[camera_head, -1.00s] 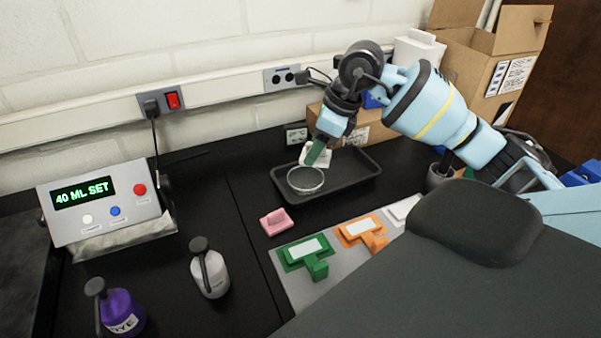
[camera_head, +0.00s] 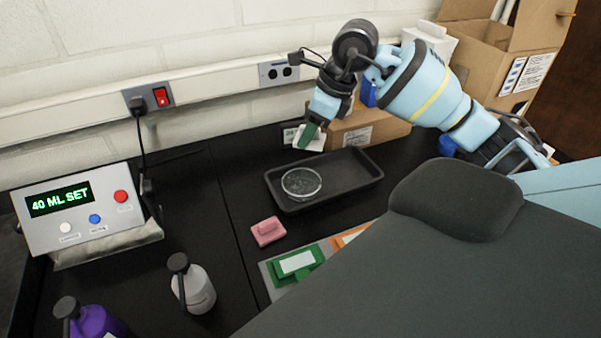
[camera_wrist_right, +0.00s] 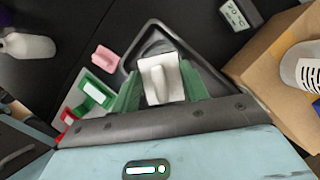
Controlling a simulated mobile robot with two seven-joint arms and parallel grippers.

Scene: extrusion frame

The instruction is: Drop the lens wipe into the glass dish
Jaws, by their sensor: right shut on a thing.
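The lens wipe is a small white piece with a raised grip. My right gripper (camera_head: 309,136) is shut on the lens wipe (camera_head: 318,142). In the right wrist view the wipe (camera_wrist_right: 160,79) sits between my green fingers (camera_wrist_right: 160,92). The clear round glass dish (camera_head: 302,183) lies in a black tray (camera_head: 352,183). My gripper and the wipe are apart from the dish, above or behind it in the head view. In the right wrist view I cannot make out the dish; the wipe and fingers cover the tray's middle. My left gripper is out of view.
A cardboard box (camera_head: 368,131) stands behind the tray. A pink block (camera_head: 268,231) and a mat with a green holder (camera_head: 297,263) lie in front. A control box (camera_head: 80,208), a white bottle (camera_head: 195,287) and a purple bottle (camera_head: 92,322) stand left. The bench between is clear.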

